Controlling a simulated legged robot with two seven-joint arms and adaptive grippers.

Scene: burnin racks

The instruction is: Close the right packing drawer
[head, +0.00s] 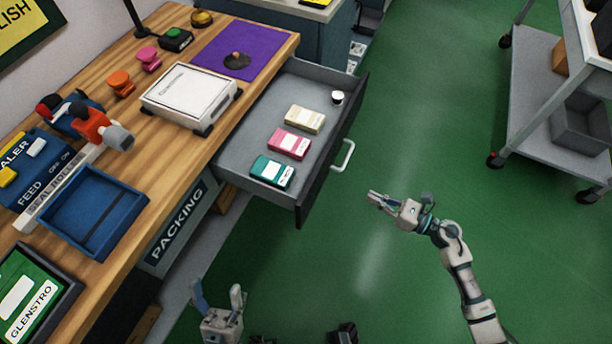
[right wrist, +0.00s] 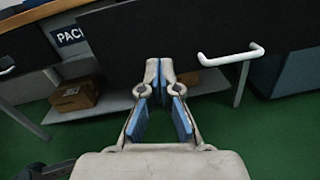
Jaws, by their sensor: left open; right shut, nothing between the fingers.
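The packing drawer (head: 254,125) is pulled out from the wooden bench in the head view. It holds a teal box, a pink box, a cream box and a small white-topped jar. Its white handle (head: 344,156) is on the dark front panel; the handle also shows in the right wrist view (right wrist: 231,56), right of the fingertips. My right gripper (head: 373,197) is shut and empty, in front of the drawer and apart from the handle; its fingers show in the right wrist view (right wrist: 159,66). My left gripper (head: 217,295) is open and empty, low beside the bench.
The wooden bench (head: 150,135) carries a white scale, a blue tray (head: 92,212), a sealer and stamps. A grey cart (head: 540,95) stands at the right. The green floor between is clear. A cardboard box (right wrist: 75,95) lies on a shelf under the bench.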

